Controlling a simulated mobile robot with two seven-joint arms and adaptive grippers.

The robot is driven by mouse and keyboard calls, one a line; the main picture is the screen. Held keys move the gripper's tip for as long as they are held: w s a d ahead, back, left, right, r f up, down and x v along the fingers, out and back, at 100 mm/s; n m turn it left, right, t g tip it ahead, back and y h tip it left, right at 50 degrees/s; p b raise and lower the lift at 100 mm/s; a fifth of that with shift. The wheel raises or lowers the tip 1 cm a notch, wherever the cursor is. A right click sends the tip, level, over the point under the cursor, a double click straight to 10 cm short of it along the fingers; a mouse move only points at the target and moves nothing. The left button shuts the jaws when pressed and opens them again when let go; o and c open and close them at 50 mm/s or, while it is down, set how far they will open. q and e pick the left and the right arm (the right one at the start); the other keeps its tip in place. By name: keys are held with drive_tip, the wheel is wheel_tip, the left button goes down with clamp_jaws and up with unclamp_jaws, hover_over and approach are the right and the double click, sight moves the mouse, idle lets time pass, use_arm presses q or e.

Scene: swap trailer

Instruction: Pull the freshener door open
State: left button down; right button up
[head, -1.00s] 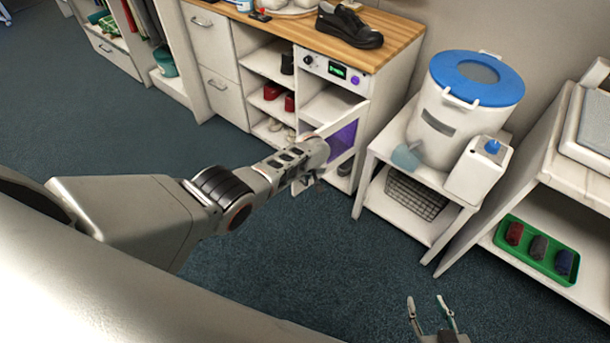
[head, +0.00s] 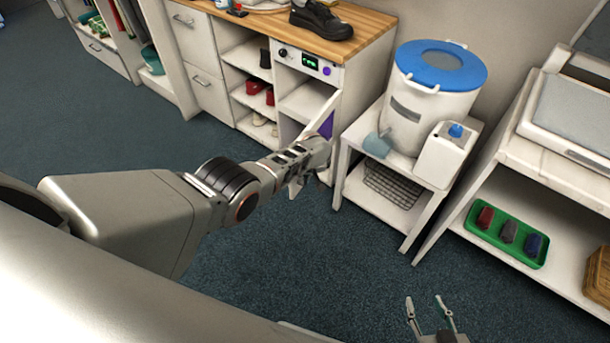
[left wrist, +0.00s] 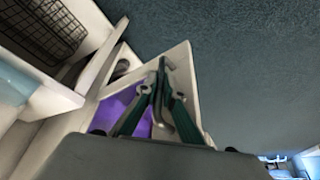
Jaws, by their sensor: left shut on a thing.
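The freshener is the white cabinet section under a panel (head: 308,63) with knobs and a green display. Its white-framed door (head: 322,114) with a purple pane (head: 327,128) stands partly open, swung out from the cabinet. In the left wrist view the door's frame (left wrist: 187,66), purple pane (left wrist: 113,108) and grey curved handle (left wrist: 181,118) are close up. My left gripper (head: 296,188) is at the door, and its fingers (left wrist: 156,92) are closed around the handle; my wrist hides part of it in the head view. My right gripper (head: 428,306) is open and empty above the floor.
A white stand (head: 390,195) with a blue-lidded drum (head: 415,115) is close right of the door. Farther right, a shelf holds a green tray (head: 476,232). A black shoe (head: 322,20) sits on the wooden top. The carpet (head: 300,260) in front is clear.

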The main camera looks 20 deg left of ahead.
use_arm(q)
drive_tip(key=shift+s+d+f, duration=0.1)
drive_tip(key=shift+d, duration=0.25)
drive_tip(key=c, duration=2.4)
unclamp_jaws()
drive_tip(key=shift+c, duration=0.2)
drive_tip(key=shift+d, duration=0.1)
drive_tip(key=v, duration=1.2)
